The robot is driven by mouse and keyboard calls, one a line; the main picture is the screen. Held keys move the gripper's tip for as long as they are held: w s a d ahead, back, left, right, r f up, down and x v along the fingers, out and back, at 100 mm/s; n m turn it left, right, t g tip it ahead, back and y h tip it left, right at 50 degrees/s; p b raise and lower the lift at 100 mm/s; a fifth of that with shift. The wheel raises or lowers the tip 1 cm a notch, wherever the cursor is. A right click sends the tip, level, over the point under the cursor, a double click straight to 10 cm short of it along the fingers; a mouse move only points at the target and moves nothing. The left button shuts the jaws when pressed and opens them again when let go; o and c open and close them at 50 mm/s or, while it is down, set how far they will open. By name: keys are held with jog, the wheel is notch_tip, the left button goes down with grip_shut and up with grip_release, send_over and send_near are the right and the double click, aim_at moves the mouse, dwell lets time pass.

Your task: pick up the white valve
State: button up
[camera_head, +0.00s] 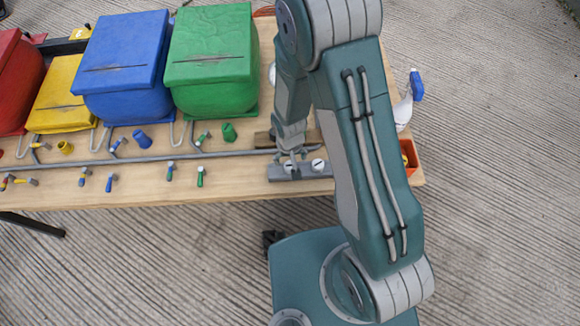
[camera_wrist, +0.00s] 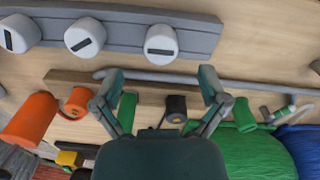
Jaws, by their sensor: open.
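Several white round knobs with dark slots sit on a grey strip; I cannot tell which one is the white valve. In the wrist view one is the right-hand white knob (camera_wrist: 161,43), with a middle white knob (camera_wrist: 85,37) and another at the left edge. In the head view, a white knob (camera_head: 318,164) shows on the grey strip (camera_head: 305,174) near the table's front edge. My gripper (camera_wrist: 162,82) is open, its fingers apart and below the knobs in the wrist view. In the head view my gripper (camera_head: 291,153) is just behind the strip, partly hidden by my arm.
The wooden table (camera_head: 235,185) holds a blue bin (camera_head: 125,55), a green bin (camera_head: 212,55), a grey pipe (camera_head: 160,158) and several small coloured valves. A dark cylinder (camera_wrist: 176,108) shows between my fingers. An orange cylinder (camera_wrist: 29,119) is at left. A spray bottle (camera_head: 403,110) stands right.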

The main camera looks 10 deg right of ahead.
aim_at(290, 165)
jog(key=shift+w+f, duration=0.1)
jog(key=shift+f, duration=2.55)
jog(key=c, duration=1.1)
